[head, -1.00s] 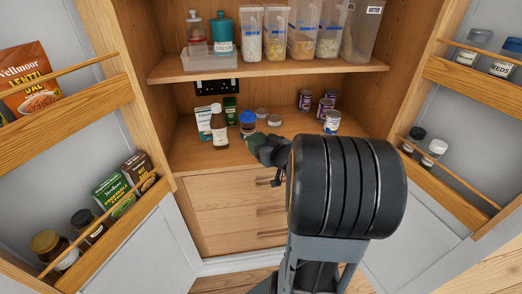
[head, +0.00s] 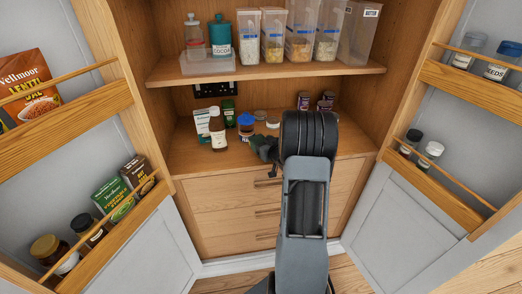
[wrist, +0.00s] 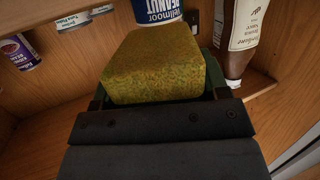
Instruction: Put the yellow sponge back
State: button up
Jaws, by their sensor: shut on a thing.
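The yellow sponge (wrist: 155,65), a block with a speckled greenish-yellow face, fills the middle of the wrist view. My gripper (head: 263,149) is shut on it, with dark green finger parts at its sides. In the head view my gripper is over the front of the cupboard's lower shelf (head: 190,160), right of the blue-lidded jar; I cannot make out the sponge there. In the wrist view the blue-and-white peanut jar (wrist: 157,10) is just beyond the sponge. Whether the sponge touches anything else is unclear.
Cans (head: 304,101) stand at the shelf's back right, partly hidden by my arm. Drawers (head: 225,196) lie below. Open doors with racks (head: 120,215) flank both sides.

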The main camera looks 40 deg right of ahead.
jog(key=shift+f+p, duration=0.35)
jog(key=shift+f, duration=1.25)
jog(key=shift+f, duration=0.15)
jog(key=o, duration=0.9)
